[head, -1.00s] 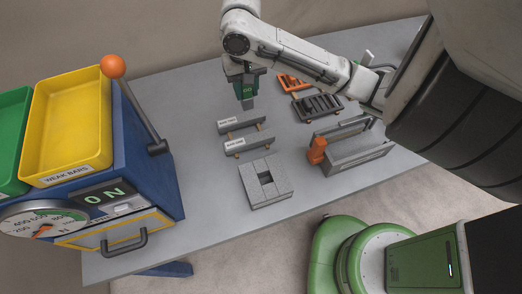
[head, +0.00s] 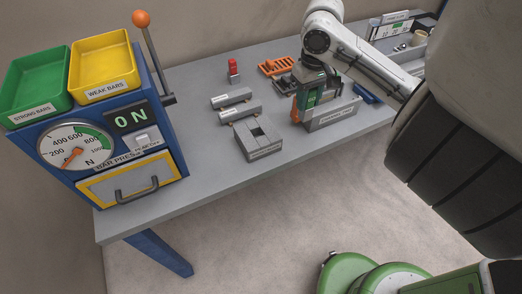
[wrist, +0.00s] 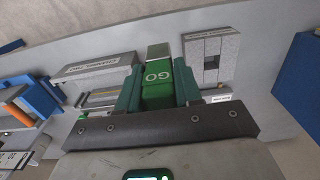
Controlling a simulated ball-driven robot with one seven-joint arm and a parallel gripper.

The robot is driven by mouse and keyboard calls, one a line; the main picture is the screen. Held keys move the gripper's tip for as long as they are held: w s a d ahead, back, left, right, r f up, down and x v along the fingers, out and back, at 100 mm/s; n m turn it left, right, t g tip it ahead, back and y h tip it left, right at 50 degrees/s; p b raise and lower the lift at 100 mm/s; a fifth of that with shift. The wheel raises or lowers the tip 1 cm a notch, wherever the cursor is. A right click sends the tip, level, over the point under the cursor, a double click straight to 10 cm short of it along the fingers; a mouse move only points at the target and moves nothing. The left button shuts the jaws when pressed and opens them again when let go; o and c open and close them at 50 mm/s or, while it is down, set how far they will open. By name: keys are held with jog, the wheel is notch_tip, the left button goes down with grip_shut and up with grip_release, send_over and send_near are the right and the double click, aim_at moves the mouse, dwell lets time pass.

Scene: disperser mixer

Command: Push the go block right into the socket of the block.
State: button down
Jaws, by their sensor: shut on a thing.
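My gripper (head: 312,100) is shut on the green go block (wrist: 157,85), which is marked GO and has a grey end (wrist: 158,52). The go block shows between my two dark green fingers in the wrist view. The pale grey block with the socket (head: 253,150) stands on the table, left of and nearer than my gripper in the head view. Its dark square socket looks empty. This block also shows in the wrist view (wrist: 228,50), to the right of the go block and apart from it.
A long grey trough (head: 334,117) stands close beside my gripper. Two grey bars (head: 235,96) lie behind the socket block, with a red-topped piece (head: 232,68) beyond. The blue bar press (head: 165,130) stands at the left. The table front near the socket block is clear.

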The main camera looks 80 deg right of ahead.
jog(key=w+f+p, duration=0.1)
jog(key=w+f, duration=0.3)
jog(key=w, duration=0.4)
send_over(257, 127)
jog(key=s+a, duration=0.1)
jog(key=a, duration=0.1)
notch_tip(257, 127, down, 5)
notch_tip(257, 127, down, 4)
jog(key=shift+w+a+r, duration=0.1)
jog(key=shift+a+r, duration=0.05)
jog(key=shift+r, duration=0.05)
jog(key=shift+a+f, duration=0.15)
jog(key=shift+f, duration=0.25)
jog(key=c, duration=0.8)
grip_release()
jog(key=shift+f, duration=0.1)
jog(key=shift+o, duration=0.2)
notch_tip(257, 127, up, 13)
jog(key=shift+d+f+p, duration=0.2)
jog(key=shift+d+p, duration=0.05)
jog(key=shift+p, duration=0.15)
jog(key=shift+w, duration=0.1)
